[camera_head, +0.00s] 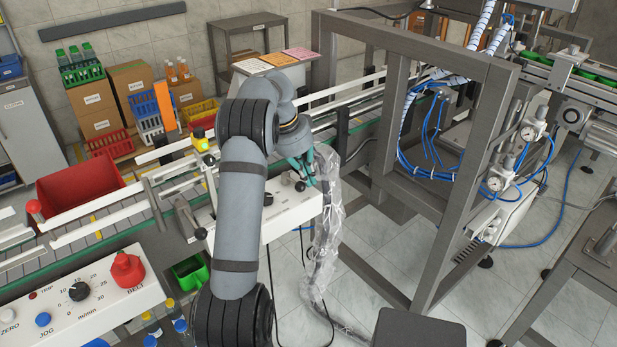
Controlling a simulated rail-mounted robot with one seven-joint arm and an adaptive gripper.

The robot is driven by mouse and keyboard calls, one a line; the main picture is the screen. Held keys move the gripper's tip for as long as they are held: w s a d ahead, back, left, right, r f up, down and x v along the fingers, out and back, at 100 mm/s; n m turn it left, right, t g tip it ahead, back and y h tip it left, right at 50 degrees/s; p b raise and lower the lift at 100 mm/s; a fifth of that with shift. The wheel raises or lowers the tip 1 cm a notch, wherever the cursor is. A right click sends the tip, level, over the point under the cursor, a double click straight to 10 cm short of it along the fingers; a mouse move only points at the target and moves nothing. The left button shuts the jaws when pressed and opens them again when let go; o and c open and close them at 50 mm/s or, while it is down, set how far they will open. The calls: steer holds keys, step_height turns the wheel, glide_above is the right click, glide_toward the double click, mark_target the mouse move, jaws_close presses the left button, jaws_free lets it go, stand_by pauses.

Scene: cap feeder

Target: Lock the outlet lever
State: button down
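My gripper (303,168) hangs at the end of my arm in the middle of the view, its greenish fingers pointing down. My wrist partly hides it, so its opening does not show. It is above or beside a white box (287,213) with a small black knob (300,186); contact cannot be told. No lever is clearly marked as the outlet lever. A lever with a red ball knob (33,207) stands at the conveyor's left. Black ball knobs (208,160) and (200,233) sit on posts left of my arm.
A clear plastic-wrapped hose (325,240) hangs right beside my gripper. A grey steel frame (452,190) with blue tubing stands to the right. A red bin (78,192) sits at the conveyor (110,243). A control panel (83,300) with a red button is at lower left.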

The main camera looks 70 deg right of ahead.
steer(key=p+v, duration=0.7)
steer(key=v, duration=0.3)
steer(key=shift+s+f, duration=0.1)
